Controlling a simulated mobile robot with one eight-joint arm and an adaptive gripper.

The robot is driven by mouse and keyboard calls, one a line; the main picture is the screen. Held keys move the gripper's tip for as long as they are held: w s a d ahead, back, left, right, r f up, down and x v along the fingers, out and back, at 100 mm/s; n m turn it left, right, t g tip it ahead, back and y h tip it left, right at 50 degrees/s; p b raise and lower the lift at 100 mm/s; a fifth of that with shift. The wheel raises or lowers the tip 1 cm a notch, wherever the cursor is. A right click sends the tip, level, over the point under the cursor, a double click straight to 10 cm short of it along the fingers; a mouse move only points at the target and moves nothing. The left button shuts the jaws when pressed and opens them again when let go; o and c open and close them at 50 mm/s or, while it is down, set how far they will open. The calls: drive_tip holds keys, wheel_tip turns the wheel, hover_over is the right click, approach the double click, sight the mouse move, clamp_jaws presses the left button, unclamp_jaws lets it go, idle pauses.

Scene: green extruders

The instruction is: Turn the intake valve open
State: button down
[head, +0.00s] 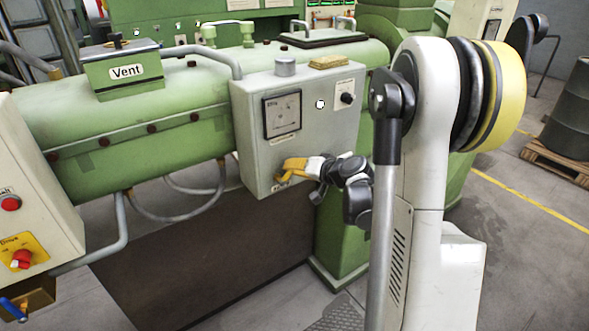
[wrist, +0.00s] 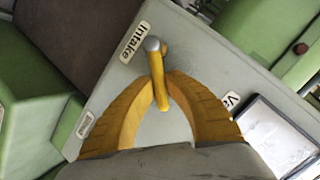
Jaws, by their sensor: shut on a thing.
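The intake valve's yellow lever (wrist: 159,72) has a grey round end and sits on a grey panel beside a white "Intake" label (wrist: 137,42). My gripper (wrist: 161,86) has its two yellow ribbed fingers closed in on both sides of the lever's lower part. The lever stands out between the fingertips. In the head view my gripper (head: 297,166) is at the lower front of the grey control box (head: 246,120). The lever there is small and mostly merged with the yellow fingers, so its angle is hard to tell.
The box carries a square gauge (head: 282,114) and a black knob (head: 347,98) above my gripper. A green cylinder (head: 90,115) with a "Vent" box (head: 124,72) lies to the left. Grey pipes (head: 180,217) curve below it.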

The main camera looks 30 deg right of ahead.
drive_tip(key=shift+a+r+n+h, duration=0.25)
drive_tip(key=shift+a+n+h, duration=0.15)
drive_tip(key=shift+n+h, duration=0.15)
drive_tip(key=shift+a+r+n+h, duration=0.2)
drive_tip(key=shift+a+n+h, duration=0.25)
drive_tip(key=shift+n, duration=0.2)
drive_tip(key=shift+a+r+n+h+b, duration=0.2)
drive_tip(key=shift+a+n+h+b, duration=0.65)
drive_tip(key=shift+n+h, duration=0.5)
drive_tip(key=shift+s+a, duration=0.1)
drive_tip(key=c, duration=1.4)
unclamp_jaws()
drive_tip(key=v, duration=1.2)
